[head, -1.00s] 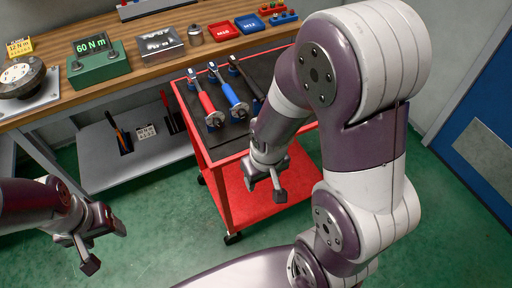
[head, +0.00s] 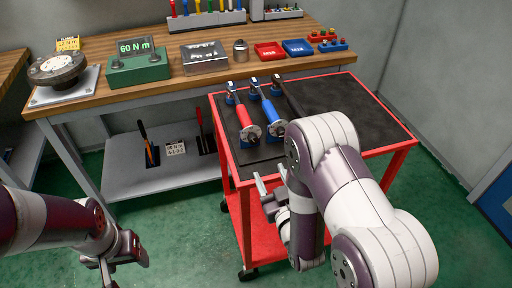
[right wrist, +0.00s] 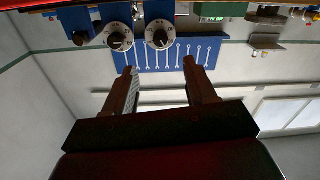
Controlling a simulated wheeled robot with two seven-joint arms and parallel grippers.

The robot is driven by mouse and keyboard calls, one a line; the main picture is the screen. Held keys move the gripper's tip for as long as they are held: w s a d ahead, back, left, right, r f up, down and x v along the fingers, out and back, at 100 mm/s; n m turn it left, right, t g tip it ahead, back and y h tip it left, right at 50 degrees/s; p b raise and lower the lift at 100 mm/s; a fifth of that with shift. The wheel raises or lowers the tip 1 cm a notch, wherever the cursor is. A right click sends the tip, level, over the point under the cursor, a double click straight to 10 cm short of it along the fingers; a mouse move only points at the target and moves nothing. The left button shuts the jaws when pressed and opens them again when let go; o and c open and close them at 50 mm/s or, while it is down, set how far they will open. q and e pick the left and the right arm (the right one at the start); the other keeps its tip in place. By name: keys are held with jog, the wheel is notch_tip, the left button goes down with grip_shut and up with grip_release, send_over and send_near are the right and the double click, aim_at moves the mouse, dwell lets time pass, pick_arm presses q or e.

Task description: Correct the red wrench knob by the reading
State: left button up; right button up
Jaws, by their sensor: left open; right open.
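The red wrench (head: 240,110) lies on the black top of the red cart, its round silver knob (head: 251,133) toward me. The blue wrench (head: 268,108) lies beside it on the right, then a dark wrench (head: 290,97). In the right wrist view, upside down, two dial faces show; the right one (right wrist: 160,34) seems to be the red wrench's, its reading too small to tell. My right gripper (head: 272,192) is open and empty, in front of and below the knobs. My left gripper (head: 118,262) is open and empty at lower left, over the floor.
On the wooden bench stand a green display (head: 138,64) reading 60 N m, a round tester (head: 56,68) with a yellow tag (head: 68,44), a metal box, and red and blue trays. The right part of the cart top (head: 350,110) is clear.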

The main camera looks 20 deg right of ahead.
aim_at(254, 142)
jog(key=w, duration=0.8)
jog(key=w+a, duration=0.1)
jog(key=w, duration=0.3)
jog(key=shift+w, duration=0.2)
grip_shut()
